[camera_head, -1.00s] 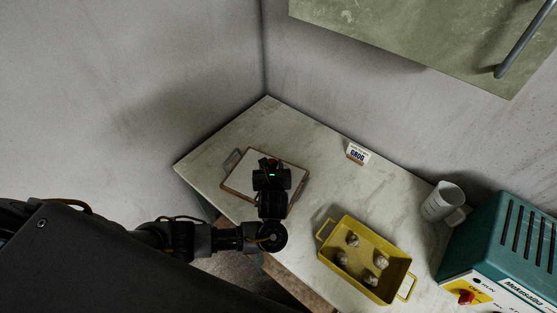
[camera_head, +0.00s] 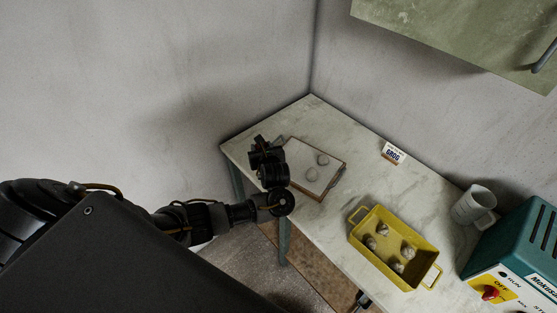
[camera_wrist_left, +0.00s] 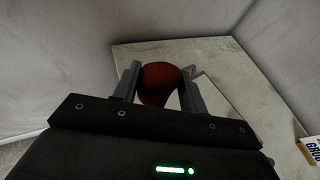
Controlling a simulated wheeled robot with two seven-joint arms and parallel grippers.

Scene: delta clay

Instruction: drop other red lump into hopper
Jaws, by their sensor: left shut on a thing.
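My left gripper (camera_head: 258,145) is over the left end of the table in the head view. In the left wrist view my left gripper (camera_wrist_left: 160,80) is shut on a dark red lump (camera_wrist_left: 160,83), held between its two fingers. The lump does not show in the head view; the gripper hides it. No hopper opening can be made out. A small dark part at the bottom edge of the head view may be my right gripper (camera_head: 362,299); its jaws cannot be made out.
A wood-edged board (camera_head: 322,182) with two pale round patches lies beside my left gripper. A yellow tray (camera_head: 425,249) holds several grey-beige lumps. A GROG card (camera_head: 394,153), a white mug (camera_head: 474,205) and a teal machine (camera_head: 520,235) with a red knob stand to the right.

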